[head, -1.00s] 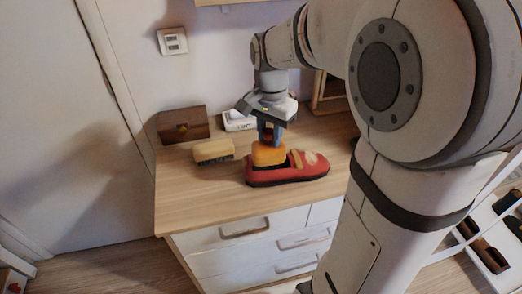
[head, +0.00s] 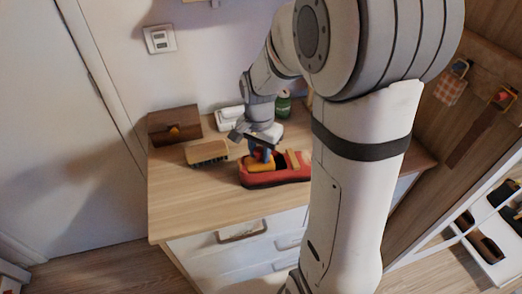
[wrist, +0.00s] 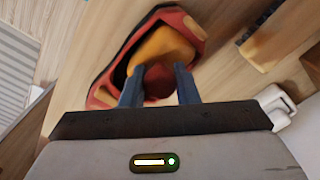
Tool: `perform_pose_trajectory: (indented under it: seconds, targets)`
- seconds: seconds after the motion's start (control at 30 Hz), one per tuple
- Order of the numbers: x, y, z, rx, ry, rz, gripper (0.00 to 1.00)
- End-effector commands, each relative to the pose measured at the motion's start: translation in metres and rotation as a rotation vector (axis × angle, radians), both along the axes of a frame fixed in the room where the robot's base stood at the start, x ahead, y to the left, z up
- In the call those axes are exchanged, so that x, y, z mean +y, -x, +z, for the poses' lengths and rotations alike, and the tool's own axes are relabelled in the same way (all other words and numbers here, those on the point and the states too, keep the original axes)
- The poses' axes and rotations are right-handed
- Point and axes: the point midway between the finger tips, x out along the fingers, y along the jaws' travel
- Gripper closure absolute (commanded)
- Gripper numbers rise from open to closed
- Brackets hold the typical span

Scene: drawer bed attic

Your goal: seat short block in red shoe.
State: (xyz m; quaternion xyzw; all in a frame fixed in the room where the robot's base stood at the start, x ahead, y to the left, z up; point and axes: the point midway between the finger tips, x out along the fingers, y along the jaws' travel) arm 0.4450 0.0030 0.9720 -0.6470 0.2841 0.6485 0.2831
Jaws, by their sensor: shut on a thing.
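The red shoe (head: 268,181) lies on the wooden dresser top, and its dark opening faces up. The orange short block (head: 259,166) is in the heel end of the opening, with its upper part showing above the rim. My gripper (head: 261,153) is over it, pointing down, with its blue fingers shut on the block's reddish top. The wrist view shows the fingers (wrist: 159,88) on either side of that reddish part, with the orange block (wrist: 160,48) beyond it, inside the shoe (wrist: 112,80). The block's underside is hidden, so I cannot tell whether it touches the sole.
A wooden brush (head: 207,152) lies left of the shoe. Behind it stand a brown wooden box (head: 174,125), a white box (head: 229,119) and a green jar (head: 283,104) near the wall. The dresser's front left top is clear. A shoe rack (head: 485,245) stands at the right.

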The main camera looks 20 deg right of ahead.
Motion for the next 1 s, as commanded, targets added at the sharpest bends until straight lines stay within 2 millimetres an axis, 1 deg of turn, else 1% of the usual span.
perform_pose_trajectory:
  seconds: [0.23,0.33,0.37,0.6,0.63,0.87,0.97,1.0]
  targets:
    - [0.000,0.000,-0.001,-0.001,0.000,-0.001,1.00]
    - [0.000,0.000,-0.004,0.000,0.000,-0.001,1.00]
    - [0.000,0.000,-0.004,0.000,0.000,-0.001,0.72]
    - [-0.001,0.000,-0.003,0.000,0.000,-0.002,0.52]
    - [-0.001,0.000,-0.003,0.000,0.000,-0.002,0.51]
    - [-0.001,0.000,-0.002,0.000,0.000,-0.002,0.51]
    - [-0.001,-0.001,0.004,-0.003,0.000,-0.002,0.51]
    - [-0.001,-0.001,0.008,-0.004,0.000,-0.002,0.51]
